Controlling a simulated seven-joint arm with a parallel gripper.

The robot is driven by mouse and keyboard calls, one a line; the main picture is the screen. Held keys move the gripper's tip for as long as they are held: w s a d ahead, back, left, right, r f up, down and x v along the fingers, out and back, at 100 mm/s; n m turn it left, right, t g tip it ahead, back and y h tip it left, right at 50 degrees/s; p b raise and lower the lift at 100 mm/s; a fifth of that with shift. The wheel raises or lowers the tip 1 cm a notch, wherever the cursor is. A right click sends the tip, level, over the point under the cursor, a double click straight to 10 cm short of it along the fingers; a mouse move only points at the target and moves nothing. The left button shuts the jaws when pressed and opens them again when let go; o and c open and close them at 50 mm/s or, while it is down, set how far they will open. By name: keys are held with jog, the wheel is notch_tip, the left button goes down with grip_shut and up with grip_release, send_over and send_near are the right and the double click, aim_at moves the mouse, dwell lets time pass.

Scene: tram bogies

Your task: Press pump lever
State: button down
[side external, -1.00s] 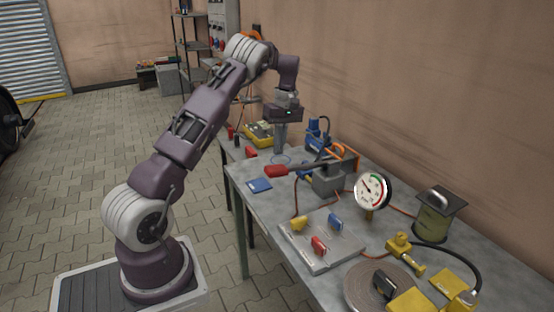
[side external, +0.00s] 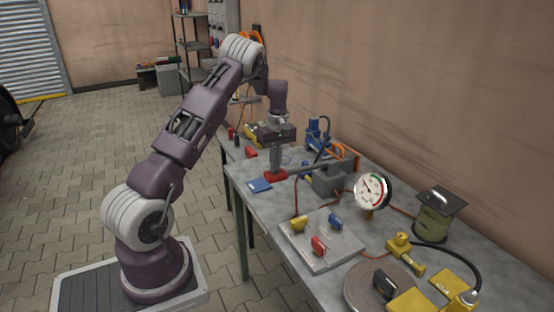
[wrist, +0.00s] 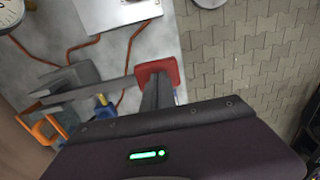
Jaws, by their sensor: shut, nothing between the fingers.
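The pump lever is a grey bar with a red handle (side external: 275,176), running from a grey pump block (side external: 329,180) on the bench. The red handle also shows in the wrist view (wrist: 160,72), and the grey block is at the left there (wrist: 68,84). My gripper (side external: 276,168) is shut and empty. Its fingers point down and their tips meet the top of the red handle, hiding part of it. In the wrist view my gripper (wrist: 157,82) overlaps the handle's lower edge.
A round gauge (side external: 371,190) stands right of the pump. A plate with yellow, red and blue levers (side external: 321,240) lies in front. A blue pad (side external: 259,186) lies near the handle. Orange hoses cross the bench. A blue device (side external: 318,135) stands behind.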

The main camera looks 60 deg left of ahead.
jog(key=shift+t, duration=0.9)
jog(key=shift+s+f, duration=0.2)
jog(key=shift+f, duration=2.2)
jog(key=shift+s+f, duration=0.2)
jog(key=shift+f, duration=2.2)
jog(key=shift+r, duration=0.1)
jog(key=s+r, duration=0.4)
jog(key=r, duration=1)
